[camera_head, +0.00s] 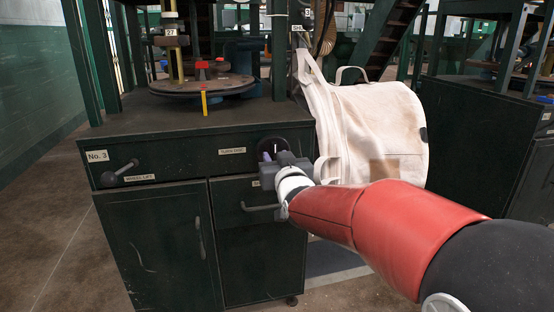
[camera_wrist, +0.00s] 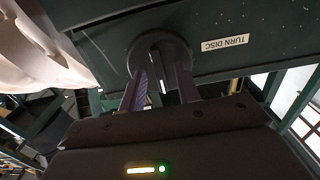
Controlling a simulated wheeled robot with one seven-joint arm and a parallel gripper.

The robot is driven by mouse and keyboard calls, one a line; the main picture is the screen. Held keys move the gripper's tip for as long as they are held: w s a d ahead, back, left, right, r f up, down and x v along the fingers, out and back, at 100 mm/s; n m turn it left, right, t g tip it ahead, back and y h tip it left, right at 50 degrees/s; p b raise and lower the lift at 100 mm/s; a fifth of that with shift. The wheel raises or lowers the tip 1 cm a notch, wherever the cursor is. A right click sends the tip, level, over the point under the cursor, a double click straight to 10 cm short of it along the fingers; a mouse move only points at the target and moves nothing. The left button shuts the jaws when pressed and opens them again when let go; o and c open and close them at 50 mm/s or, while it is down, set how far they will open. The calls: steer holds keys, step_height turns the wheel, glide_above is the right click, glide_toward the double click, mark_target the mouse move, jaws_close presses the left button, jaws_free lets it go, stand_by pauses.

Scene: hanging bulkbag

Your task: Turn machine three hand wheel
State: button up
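Machine three is the dark green cabinet marked "No. 3" (camera_head: 97,156). Its hand wheel (camera_head: 272,146) is a small dark round wheel on the front, right of the "TURN DISC" label (camera_head: 232,150). A round disc (camera_head: 203,85) lies on the machine's top.
A white bulk bag (camera_head: 385,125) hangs just right of the wheel, close above my arm. A wheel-lift crank (camera_head: 120,172) is at the cabinet's left. A drawer handle (camera_head: 260,207) sits below my gripper. Another dark cabinet (camera_head: 480,140) stands at the right.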

steer(key=shift+s, duration=0.15)
steer(key=v, duration=0.7)
steer(key=shift+s, duration=0.3)
steer(key=shift+d, duration=0.15)
steer(key=s+d+f+m+g+h+p, duration=0.1)
steer(key=s+d+g+p, duration=0.4)
steer(key=s, duration=0.8)
steer(key=s+d+f+m+g+h+p, duration=0.1)
steer(key=s+d+g+h+p, duration=0.3)
steer(key=s+d, duration=0.6)
steer(key=s+m+g+p, duration=0.1)
steer(key=s+g, duration=0.1)
steer(key=s, duration=0.2)
steer(key=shift+s+d+f+g+p, duration=0.25)
steer(key=shift+s+f+g+p, duration=0.05)
steer(key=shift+g, duration=0.1)
stand_by(1.1)
